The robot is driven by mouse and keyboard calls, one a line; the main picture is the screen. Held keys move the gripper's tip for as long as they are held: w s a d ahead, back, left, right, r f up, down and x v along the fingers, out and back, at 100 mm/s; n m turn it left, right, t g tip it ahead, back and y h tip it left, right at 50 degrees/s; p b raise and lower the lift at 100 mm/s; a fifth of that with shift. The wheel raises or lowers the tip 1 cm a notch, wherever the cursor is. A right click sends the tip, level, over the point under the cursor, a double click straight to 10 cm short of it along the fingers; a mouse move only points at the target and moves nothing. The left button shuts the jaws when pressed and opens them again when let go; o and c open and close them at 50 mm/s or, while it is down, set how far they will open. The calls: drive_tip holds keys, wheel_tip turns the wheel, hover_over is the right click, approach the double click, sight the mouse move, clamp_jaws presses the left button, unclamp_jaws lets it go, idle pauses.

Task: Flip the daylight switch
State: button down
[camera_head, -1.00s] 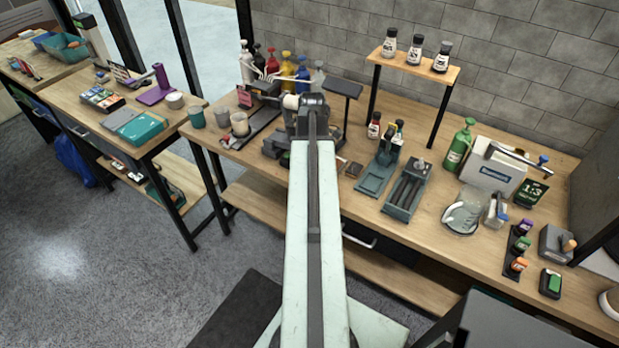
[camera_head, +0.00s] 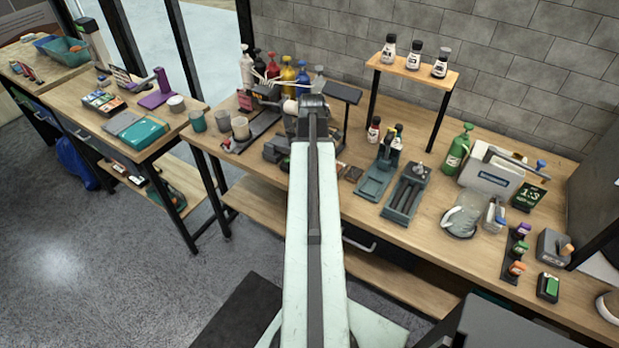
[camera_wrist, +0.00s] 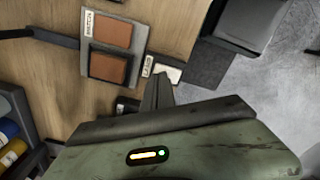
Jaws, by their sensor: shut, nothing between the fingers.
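In the wrist view my gripper (camera_wrist: 160,82) is shut and empty. Its narrow dark fingertips point up the picture, very close to a small pale block (camera_wrist: 169,72) on a dark base. A small white label (camera_wrist: 148,66) with lettering too small to read stands beside the block. I cannot tell whether the fingertips touch the block or whether it is the daylight switch. In the head view a dark flat lamp panel (camera_head: 343,92) on a stand rises behind my arm. My fingertips are hidden there by my own arm.
In the wrist view a grey board with two brown swatches (camera_wrist: 109,68) lies left of the fingertips. In the head view several bottles (camera_head: 287,74) stand behind my arm to the left. A shelf (camera_head: 412,70) and grey trays (camera_head: 407,194) are to the right on the wooden bench.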

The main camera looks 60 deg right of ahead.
wheel_tip(320, 180, up, 5)
drive_tip(key=p, duration=0.4)
drive_tip(key=shift+f, duration=0.1)
